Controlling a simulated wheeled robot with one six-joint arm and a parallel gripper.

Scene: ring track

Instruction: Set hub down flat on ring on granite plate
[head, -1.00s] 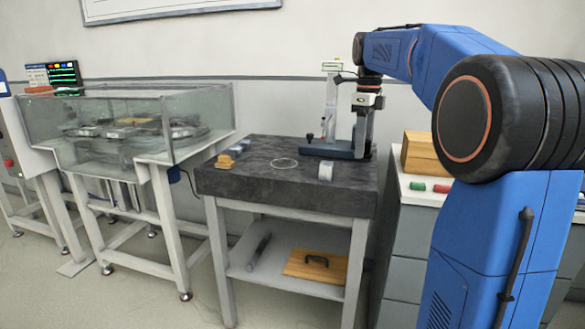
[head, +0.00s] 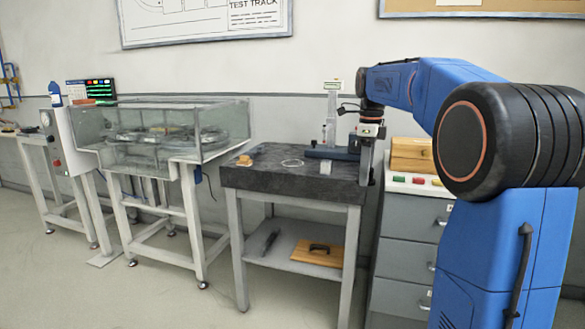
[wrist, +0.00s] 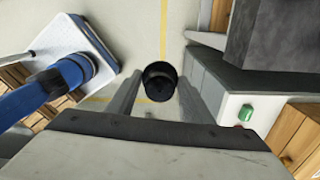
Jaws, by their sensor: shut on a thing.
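In the wrist view my gripper (wrist: 160,92) is shut on a dark round piece, which I take to be the hub (wrist: 160,80). The floor shows below it. In the head view my gripper (head: 364,182) hangs by the right edge of the dark granite plate (head: 285,184); the hub cannot be made out there. A thin pale ring (head: 292,163) lies flat on the plate's top, left of my gripper. A corner of the dark plate (wrist: 272,35) appears at upper right in the wrist view.
A grey stand (head: 331,130) with a dark base is at the plate's back right. A small pale block (head: 326,167) and a yellowish piece (head: 245,160) sit on the plate. A drawer cabinet (head: 410,225) stands right of it. A glass-covered table (head: 175,145) is at left.

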